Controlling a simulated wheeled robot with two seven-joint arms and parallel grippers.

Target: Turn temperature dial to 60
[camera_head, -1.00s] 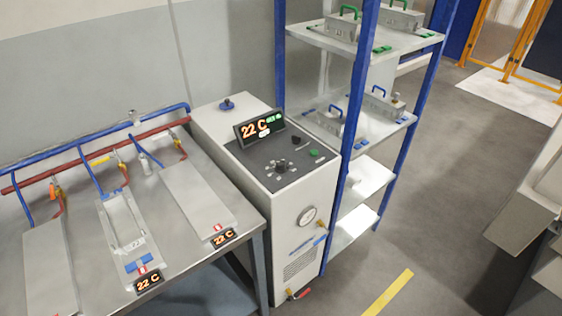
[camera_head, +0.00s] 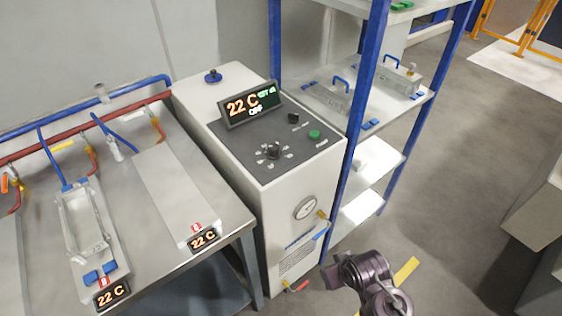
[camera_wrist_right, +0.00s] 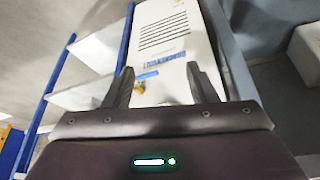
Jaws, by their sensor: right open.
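The temperature dial (camera_head: 273,152) is a small dark knob ringed by white marks, on the dark sloped top panel of a white control cabinet (camera_head: 290,215). I cannot read where it points. The cabinet's display (camera_head: 252,103) reads 22 C, with OFF below and small green text beside it. My right gripper (camera_head: 338,272) is low in front of the cabinet, apart from the dial. In the right wrist view its two fingers (camera_wrist_right: 160,78) are spread and empty, facing the cabinet's vented front. My left gripper is not in view.
A green button (camera_head: 314,134) and a black knob (camera_head: 293,118) share the panel. A blue-posted shelf (camera_head: 360,110) stands close at right. A metal bench (camera_head: 225,215) with plates and pipes stands at left.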

